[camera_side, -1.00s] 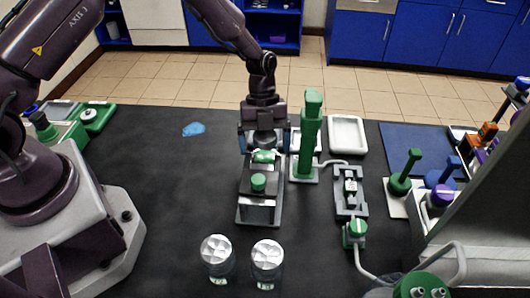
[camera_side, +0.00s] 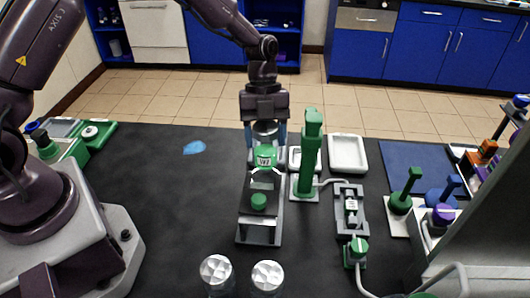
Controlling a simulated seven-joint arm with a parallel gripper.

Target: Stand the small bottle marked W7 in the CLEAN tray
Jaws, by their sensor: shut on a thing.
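My gripper (camera_side: 265,165) points down at the middle of the bench, shut on a small green thing (camera_side: 264,154), which looks like the small bottle. A pale label with dark marks shows on it, too small to read for certain. It is above the back part of a grey stand (camera_side: 246,222), and I cannot tell whether it is clear of it. A large white tray (camera_side: 347,138) lies to the right, beyond a green column. A smaller white tray (camera_side: 294,154) is partly hidden behind that column. No CLEAN marking is readable on either tray.
The green column (camera_side: 309,165) stands close to the right of my gripper. A green knob (camera_side: 258,201) sits on the grey stand. A tubed device (camera_side: 350,208) is to the right. Two silver-topped vessels (camera_side: 217,270) stand in front. The bench to the left is mostly clear.

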